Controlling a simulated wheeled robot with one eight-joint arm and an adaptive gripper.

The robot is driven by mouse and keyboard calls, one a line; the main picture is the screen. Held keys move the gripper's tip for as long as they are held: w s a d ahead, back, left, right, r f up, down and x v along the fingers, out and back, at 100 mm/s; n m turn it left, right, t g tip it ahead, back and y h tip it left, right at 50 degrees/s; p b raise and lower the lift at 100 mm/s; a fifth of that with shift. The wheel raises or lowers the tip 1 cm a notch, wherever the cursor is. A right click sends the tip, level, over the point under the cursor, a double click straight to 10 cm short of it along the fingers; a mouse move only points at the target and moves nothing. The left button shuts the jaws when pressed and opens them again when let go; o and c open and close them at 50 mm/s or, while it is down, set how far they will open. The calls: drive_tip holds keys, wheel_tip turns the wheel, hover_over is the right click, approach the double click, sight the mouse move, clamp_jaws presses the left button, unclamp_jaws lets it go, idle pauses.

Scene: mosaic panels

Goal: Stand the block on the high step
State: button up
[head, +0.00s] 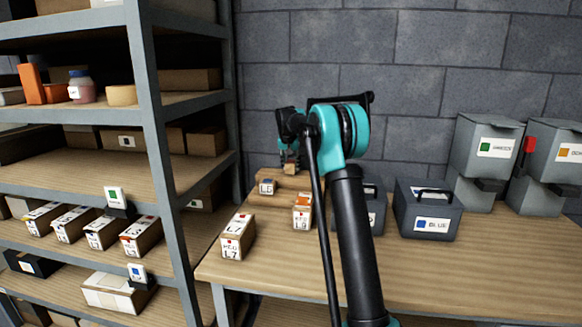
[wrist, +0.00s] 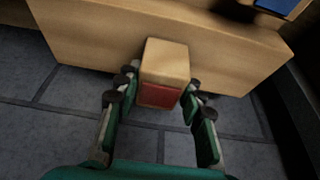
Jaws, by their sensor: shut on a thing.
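My gripper (head: 289,156) is shut on a small tan block (head: 290,168) at the back of the table. In the wrist view the block (wrist: 164,62) sits between the fingertips, with a red face below its plain tan face. The wooden steps (head: 284,179) stand against the back of the table, and the held block is at their highest, rear part. A broad wooden face of the steps (wrist: 95,38) also shows behind the block in the wrist view. I cannot tell whether the block touches the step.
A box marked L5 (head: 266,187) stands on a lower step. Boxes marked L9 (head: 302,218) and L7 (head: 237,236) stand in front. A grey bin marked BLUE (head: 428,208) and other bins are to the right. A shelf rack (head: 148,120) rises at left.

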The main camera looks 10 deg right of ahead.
drive_tip(key=shift+f, duration=0.25)
drive_tip(key=o, duration=1.2)
drive_tip(key=v, duration=1.2)
drive_tip(key=shift+r, duration=0.1)
